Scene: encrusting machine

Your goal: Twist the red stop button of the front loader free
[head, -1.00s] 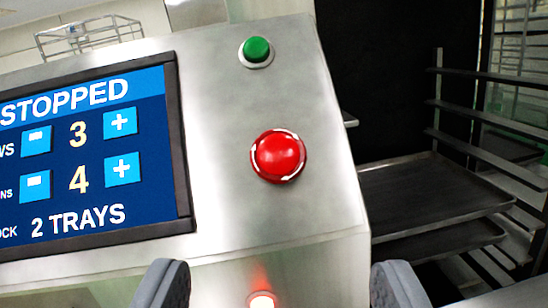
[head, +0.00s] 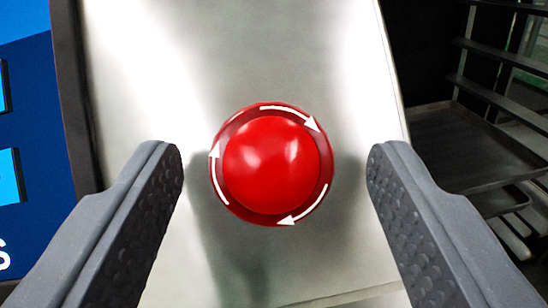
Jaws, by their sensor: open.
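The red stop button (head: 271,164) is a round red dome on a red collar with white curved arrows that point clockwise. It sits on the brushed steel panel (head: 270,50) of the front loader, near the middle of the head view. My gripper (head: 274,160) is open, with one dark grey finger to the left of the button and one to the right. There is a gap on both sides, and neither finger appears to touch the button. Whether the fingertips are level with the dome in depth I cannot tell.
The blue screen (head: 22,150) in its dark frame lies left of the panel. Beyond the panel's right edge is a dark rack with trays (head: 465,145) and shelf rails. The steel around the button is flat and clear.

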